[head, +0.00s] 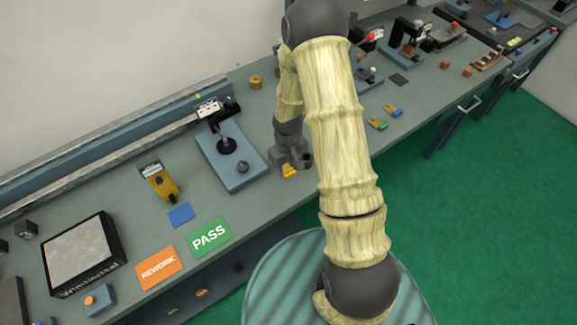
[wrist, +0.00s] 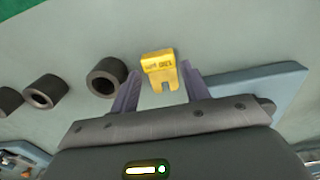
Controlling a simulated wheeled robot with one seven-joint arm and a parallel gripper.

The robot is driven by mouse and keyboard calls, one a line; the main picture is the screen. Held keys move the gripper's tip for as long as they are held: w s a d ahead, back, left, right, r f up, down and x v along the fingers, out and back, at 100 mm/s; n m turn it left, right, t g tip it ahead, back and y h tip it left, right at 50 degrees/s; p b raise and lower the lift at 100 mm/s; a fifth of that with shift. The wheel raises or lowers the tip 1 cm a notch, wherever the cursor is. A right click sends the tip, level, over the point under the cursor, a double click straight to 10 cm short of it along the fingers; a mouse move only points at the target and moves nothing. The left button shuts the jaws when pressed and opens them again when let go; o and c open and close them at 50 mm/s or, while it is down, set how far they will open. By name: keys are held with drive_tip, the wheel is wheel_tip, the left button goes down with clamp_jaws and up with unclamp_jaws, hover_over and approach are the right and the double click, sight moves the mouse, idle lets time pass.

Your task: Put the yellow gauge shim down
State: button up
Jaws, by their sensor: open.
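In the head view the shim (head: 289,171) is at the bench top, just in front of my gripper (head: 292,160). Its underside is hidden, so I cannot tell surely whether it rests flat. My gripper is open, low over the bench, right of the blue dial-gauge stand.
Several dark rings (wrist: 107,77) stand left of the fingers in the wrist view, and a blue plate (wrist: 262,88) is close on the right. The gauge stand (head: 232,160), green PASS card (head: 209,237) and orange REWORK card (head: 159,268) lie left on the bench (head: 110,190).

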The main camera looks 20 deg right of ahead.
wheel_tip(320, 180, up, 11)
drive_tip(key=b, duration=0.2)
idle(0.3)
drive_tip(key=shift+s, duration=0.1)
idle(0.3)
drive_tip(key=s+r+m+t, duration=0.2)
drive_tip(key=s+r+m, duration=0.1)
drive_tip(key=s+r, duration=0.7)
drive_tip(key=s, duration=0.2)
drive_tip(key=shift+s+a+m+t, duration=0.2)
drive_tip(key=shift+s+m+t, duration=0.1)
drive_tip(key=shift+o, duration=0.3)
drive_tip(key=shift+w, duration=0.1)
drive_tip(key=n+g, duration=0.3)
drive_tip(key=n, duration=0.1)
hover_over(288, 171)
drive_tip(key=d, duration=0.1)
wheel_tip(288, 171, down, 5)
drive_tip(key=shift+s+b, duration=0.35)
drive_tip(key=shift+b, duration=0.1)
